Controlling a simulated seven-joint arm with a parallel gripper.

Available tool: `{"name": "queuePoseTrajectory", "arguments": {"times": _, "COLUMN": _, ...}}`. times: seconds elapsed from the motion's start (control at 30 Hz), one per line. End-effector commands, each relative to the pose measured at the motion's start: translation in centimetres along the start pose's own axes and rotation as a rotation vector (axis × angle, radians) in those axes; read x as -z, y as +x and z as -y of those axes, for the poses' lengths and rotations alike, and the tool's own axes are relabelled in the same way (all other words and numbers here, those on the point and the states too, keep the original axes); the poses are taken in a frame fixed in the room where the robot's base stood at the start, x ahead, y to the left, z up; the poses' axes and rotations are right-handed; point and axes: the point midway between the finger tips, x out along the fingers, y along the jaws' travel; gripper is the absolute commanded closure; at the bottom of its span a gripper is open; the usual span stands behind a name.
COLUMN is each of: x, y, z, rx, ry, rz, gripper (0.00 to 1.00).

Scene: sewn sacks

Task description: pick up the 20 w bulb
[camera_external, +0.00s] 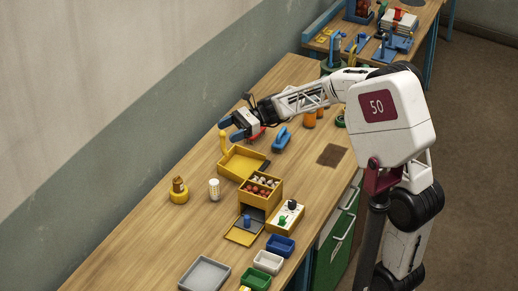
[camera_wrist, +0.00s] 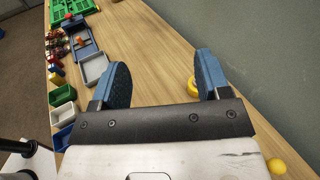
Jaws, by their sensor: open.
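A white, ridged cylinder (camera_external: 214,189), which looks like the bulb, stands upright on the wooden bench; no wattage marking is readable. It is not clearly visible in the wrist view. My gripper (camera_external: 230,129) is open and empty, its blue fingers spread, above the far part of the bench near the wall and well beyond the bulb. The two fingers also show apart in the wrist view (camera_wrist: 163,76), with bare wood between them.
A yellow round holder with a brown top (camera_external: 179,194) stands left of the bulb. A yellow open box (camera_external: 243,163), a sectioned box (camera_external: 260,190) and a switch box (camera_external: 287,216) stand to its right. Small trays (camera_external: 268,262) line the near edge. Bare bench lies around the bulb.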

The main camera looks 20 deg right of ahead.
Motion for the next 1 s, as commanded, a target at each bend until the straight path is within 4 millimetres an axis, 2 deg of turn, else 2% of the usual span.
{"name": "queuePoseTrajectory", "arguments": {"times": 0.33, "x": 1.1, "y": 2.6, "z": 3.3, "rx": 0.030, "ry": 0.115, "rz": 0.120, "gripper": 0.30}}
{"name": "queuePoseTrajectory", "arguments": {"times": 0.83, "x": 12.9, "y": 3.8, "z": 1.9, "rx": 0.029, "ry": 0.112, "rz": 0.114, "gripper": 0.30}}
{"name": "queuePoseTrajectory", "arguments": {"times": 1.0, "x": 15.9, "y": 4.2, "z": 1.5, "rx": 0.029, "ry": 0.109, "rz": 0.114, "gripper": 0.30}}
